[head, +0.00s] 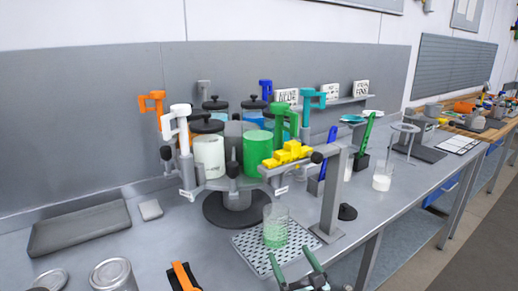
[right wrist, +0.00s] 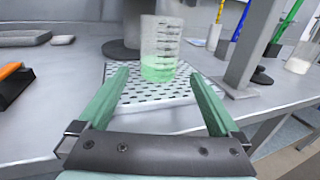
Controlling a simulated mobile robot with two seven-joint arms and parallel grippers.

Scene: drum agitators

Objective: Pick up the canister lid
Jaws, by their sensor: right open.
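Several canisters stand on a round carousel (head: 238,205), some with black knobbed lids such as the front-left lid (head: 206,125) and the back lid (head: 215,103). I cannot tell which one is the canister lid. A white canister (head: 209,157) and a green canister (head: 257,154) face the front. A silver round can (head: 113,275) and a flat silver round piece (head: 50,280) stand at the lower left. My right gripper (head: 293,258) is open and empty, low in front of the perforated tray. In the right wrist view its green fingers (right wrist: 159,76) are spread. My left gripper is out of view.
A beaker with green liquid (head: 275,225) stands on the perforated tray (head: 250,250), beyond my right fingers. A grey post (head: 330,200) rises right of it. Coloured clamps, such as the orange one (head: 153,105), ring the carousel. An orange-black object (head: 183,277) lies in front.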

